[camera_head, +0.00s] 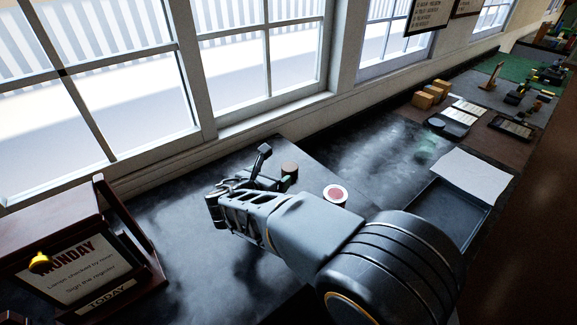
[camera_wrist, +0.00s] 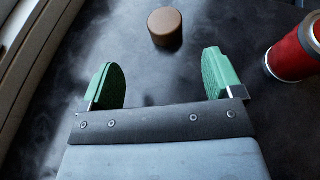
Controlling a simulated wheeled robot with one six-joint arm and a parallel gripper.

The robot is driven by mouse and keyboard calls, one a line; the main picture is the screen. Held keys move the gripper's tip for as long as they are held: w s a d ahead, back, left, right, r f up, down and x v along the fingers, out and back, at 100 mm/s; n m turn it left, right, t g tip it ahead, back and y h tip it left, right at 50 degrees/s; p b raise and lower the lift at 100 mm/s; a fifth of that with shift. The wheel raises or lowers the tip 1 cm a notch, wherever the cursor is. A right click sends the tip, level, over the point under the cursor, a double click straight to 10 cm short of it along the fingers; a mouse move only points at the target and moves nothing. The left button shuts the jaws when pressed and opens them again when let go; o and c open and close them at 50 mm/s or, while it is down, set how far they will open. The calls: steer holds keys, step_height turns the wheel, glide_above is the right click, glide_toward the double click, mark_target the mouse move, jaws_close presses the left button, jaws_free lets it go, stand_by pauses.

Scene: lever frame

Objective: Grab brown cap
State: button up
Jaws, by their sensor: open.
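The brown cap (camera_wrist: 165,27) is a short round cylinder standing on the dark bench top. In the wrist view it sits at the top centre, beyond my fingertips and between their lines. In the head view the brown cap (camera_head: 290,169) shows just past the end of my arm, partly hidden below. My gripper (camera_wrist: 162,78) has two green-padded fingers spread wide, with nothing between them. In the head view my gripper (camera_head: 268,181) is mostly hidden by its own body and wrist.
A red cylinder (camera_wrist: 293,53) stands right of my gripper; its pale-rimmed red top (camera_head: 335,194) shows in the head view. A wooden sign frame (camera_head: 131,232) stands at left. A dark tray (camera_head: 446,222) lies at right. Windows line the back.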

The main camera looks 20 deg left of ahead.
mark_target(289, 167)
steer(key=x, duration=0.3)
steer(key=p+x, duration=0.1)
steer(key=x, duration=0.1)
steer(key=shift+w+d, duration=0.35)
steer(key=shift+p+x, duration=0.9)
steer(key=shift+x, duration=1.45)
steer(key=shift+s+f, duration=0.1)
steer(key=shift+f, duration=0.05)
steer(key=c, duration=1)
